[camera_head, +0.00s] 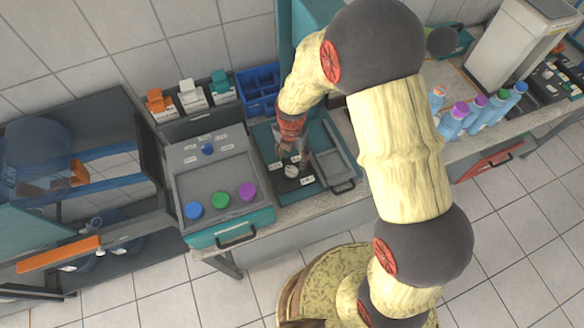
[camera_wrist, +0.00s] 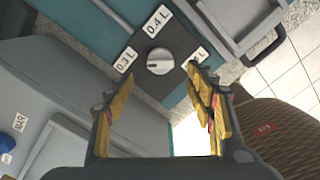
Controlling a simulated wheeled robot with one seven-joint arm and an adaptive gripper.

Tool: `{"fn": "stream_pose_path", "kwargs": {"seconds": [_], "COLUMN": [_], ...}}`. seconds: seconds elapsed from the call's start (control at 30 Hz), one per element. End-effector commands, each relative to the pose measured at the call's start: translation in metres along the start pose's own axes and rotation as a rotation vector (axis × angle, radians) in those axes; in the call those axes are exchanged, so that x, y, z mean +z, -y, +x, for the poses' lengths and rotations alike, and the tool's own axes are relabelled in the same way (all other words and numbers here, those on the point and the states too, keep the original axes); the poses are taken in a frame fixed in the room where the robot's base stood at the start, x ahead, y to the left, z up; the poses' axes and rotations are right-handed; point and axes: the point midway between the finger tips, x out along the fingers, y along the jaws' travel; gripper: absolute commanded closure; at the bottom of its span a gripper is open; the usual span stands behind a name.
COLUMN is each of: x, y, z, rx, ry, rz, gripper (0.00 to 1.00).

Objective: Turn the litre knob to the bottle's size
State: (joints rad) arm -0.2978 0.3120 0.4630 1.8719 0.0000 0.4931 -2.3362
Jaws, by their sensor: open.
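The litre knob (camera_wrist: 159,61) is a round light-grey dial on a dark plate, seen in the wrist view. Around it are white labels: "0.3 L" (camera_wrist: 125,59) at left, "0.4 L" (camera_wrist: 157,21) above, and a third (camera_wrist: 198,57) at right whose number I cannot read surely. I cannot tell which label the dial points to. The knob also shows small in the head view (camera_head: 291,171). My gripper (camera_wrist: 160,77) is open and empty, its yellow-padded fingers apart, with the knob showing between and beyond the tips. Several blue bottles (camera_head: 478,112) with coloured caps stand on the right counter.
A grey sloped panel (camera_head: 212,170) with blue, green and purple round pieces stands left of the knob's teal unit (camera_head: 268,135). A blue bin (camera_head: 258,88) and small boxes (camera_head: 192,97) are behind. A drawer handle (camera_head: 343,187) projects at the front.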

Motion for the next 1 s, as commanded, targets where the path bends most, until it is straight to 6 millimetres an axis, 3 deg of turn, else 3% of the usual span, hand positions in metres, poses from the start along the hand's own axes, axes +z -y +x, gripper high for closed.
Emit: {"fn": "stream_pose_path", "kwargs": {"seconds": [0.5,0.9,1.0], "x": [-0.001,0.0,-0.001], "y": [0.001,0.001,0.001], "z": [0.067,0.076,0.076], "rx": [-0.003,-0.001,-0.001], "ry": [-0.002,-0.001,-0.001], "rz": [-0.003,-0.002,-0.002], "gripper": [0.45,0.45,0.5]}}
